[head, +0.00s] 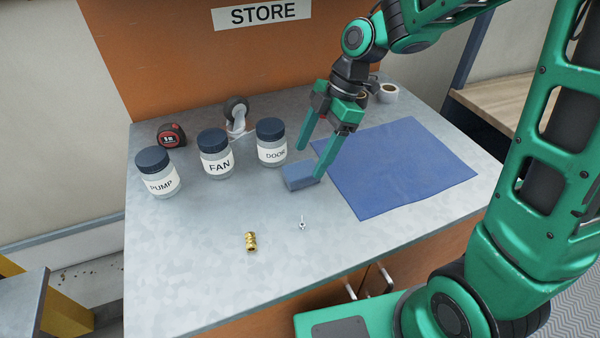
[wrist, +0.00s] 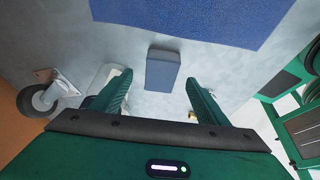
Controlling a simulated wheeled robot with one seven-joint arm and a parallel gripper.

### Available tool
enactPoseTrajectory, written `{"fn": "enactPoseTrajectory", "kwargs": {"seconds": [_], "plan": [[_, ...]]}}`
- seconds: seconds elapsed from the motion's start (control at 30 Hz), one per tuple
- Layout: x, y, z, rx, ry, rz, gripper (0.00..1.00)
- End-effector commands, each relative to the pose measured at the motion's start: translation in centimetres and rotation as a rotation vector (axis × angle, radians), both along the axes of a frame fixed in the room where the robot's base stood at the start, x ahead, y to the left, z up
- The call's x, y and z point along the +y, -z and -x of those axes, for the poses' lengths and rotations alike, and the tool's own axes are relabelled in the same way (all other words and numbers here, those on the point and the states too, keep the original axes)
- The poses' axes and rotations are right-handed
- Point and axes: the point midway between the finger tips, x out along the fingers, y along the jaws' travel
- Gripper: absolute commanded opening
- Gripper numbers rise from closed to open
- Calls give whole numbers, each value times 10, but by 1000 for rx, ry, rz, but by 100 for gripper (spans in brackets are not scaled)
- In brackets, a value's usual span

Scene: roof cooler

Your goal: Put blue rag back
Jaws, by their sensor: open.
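A small blue block-shaped piece (head: 298,177), which may be the folded blue rag, lies on the grey counter beside a large flat blue cloth (head: 400,165). The block also shows in the wrist view (wrist: 162,72), just ahead of and between the fingertips, with a gap on both sides. The cloth's edge (wrist: 185,15) is beyond it. My gripper (head: 310,162) is open and empty, with its fingers pointing down close to the block. The wrist view shows the gripper (wrist: 158,82) apart from the block. I cannot tell its exact height above the counter.
Jars labelled PUMP (head: 160,178), FAN (head: 217,160) and DOOR (head: 271,150) stand left of the block. A tape measure (head: 171,135), a caster wheel (head: 236,112) and a tape roll (head: 388,93) are behind. Brass fitting (head: 250,242) and small metal part (head: 302,224) lie in front.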

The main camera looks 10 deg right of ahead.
Motion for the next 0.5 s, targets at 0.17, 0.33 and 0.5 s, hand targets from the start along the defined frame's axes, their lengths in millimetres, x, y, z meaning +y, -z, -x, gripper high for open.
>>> {"fn": "enactPoseTrajectory", "kwargs": {"seconds": [0.17, 0.33, 0.5], "plan": [[12, 23, 5, 4, -3, 1, 69], [18, 39, 6, 4, -1, 1, 69], [20, 42, 5, 1, 1, 0, 69]]}}
